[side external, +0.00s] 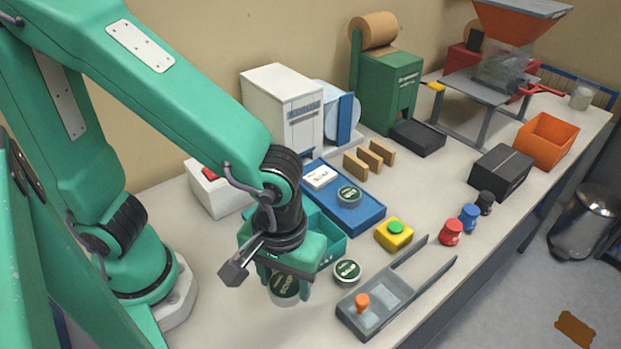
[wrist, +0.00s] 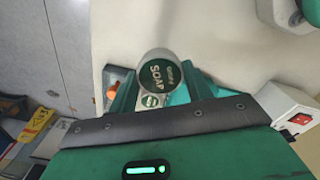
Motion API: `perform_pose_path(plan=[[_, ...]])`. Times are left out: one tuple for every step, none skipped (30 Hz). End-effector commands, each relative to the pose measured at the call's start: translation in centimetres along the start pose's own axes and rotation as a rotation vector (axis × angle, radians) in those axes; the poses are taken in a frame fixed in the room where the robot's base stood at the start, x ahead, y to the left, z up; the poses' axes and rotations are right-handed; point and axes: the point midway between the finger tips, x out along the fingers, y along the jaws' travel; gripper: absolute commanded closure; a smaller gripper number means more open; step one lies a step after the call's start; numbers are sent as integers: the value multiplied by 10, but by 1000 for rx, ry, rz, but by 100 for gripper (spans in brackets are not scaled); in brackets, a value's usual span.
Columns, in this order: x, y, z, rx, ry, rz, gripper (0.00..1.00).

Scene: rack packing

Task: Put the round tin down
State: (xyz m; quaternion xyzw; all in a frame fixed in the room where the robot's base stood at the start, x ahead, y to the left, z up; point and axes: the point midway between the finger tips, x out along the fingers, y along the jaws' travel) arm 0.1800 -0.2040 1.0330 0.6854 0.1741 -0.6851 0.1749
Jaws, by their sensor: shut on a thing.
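My gripper (side external: 285,280) points down over the near part of the bench and is shut on a round tin (side external: 285,290). The tin has silver sides and a dark green lid; in the wrist view its lid (wrist: 164,82) reads SOAP, between the two green fingers (wrist: 162,88). My fingers hide part of its sides. I cannot tell whether its base touches the bench. A second green-lidded tin (side external: 347,271) stands on the bench to the right, apart from the held one. A third (side external: 349,195) sits in a blue tray (side external: 359,220).
A grey two-part fixture with rails (side external: 350,318) and an orange knob (side external: 362,301) lies to the right. A teal bin (side external: 334,245) stands close behind my gripper. A yellow box with a green button (side external: 393,234) is farther back. Bare bench lies left and in front.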

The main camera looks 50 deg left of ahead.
Motion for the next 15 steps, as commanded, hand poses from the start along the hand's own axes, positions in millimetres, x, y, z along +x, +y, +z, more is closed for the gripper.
perform_pose_path(plan=[[-1,-2,-9,-56,0,0,74],[-1,-2,-13,-84,0,0,74],[-1,-3,-18,-122,0,0,74],[-1,-4,-22,-147,0,0,74],[-2,-5,-25,-171,0,0,74],[-2,-6,-29,-199,0,0,74],[-2,-7,-32,-217,0,0,74],[-2,-8,-34,-233,0,0,74],[-2,-8,-37,-252,0,0,74],[-2,-9,-38,-262,0,0,74],[-3,-9,-39,-271,0,0,74],[-3,-10,-40,-279,0,0,74],[-3,-10,-41,-283,0,0,74],[-3,-10,-41,-287,0,0,74],[-3,-10,-42,-289,0,0,74]])
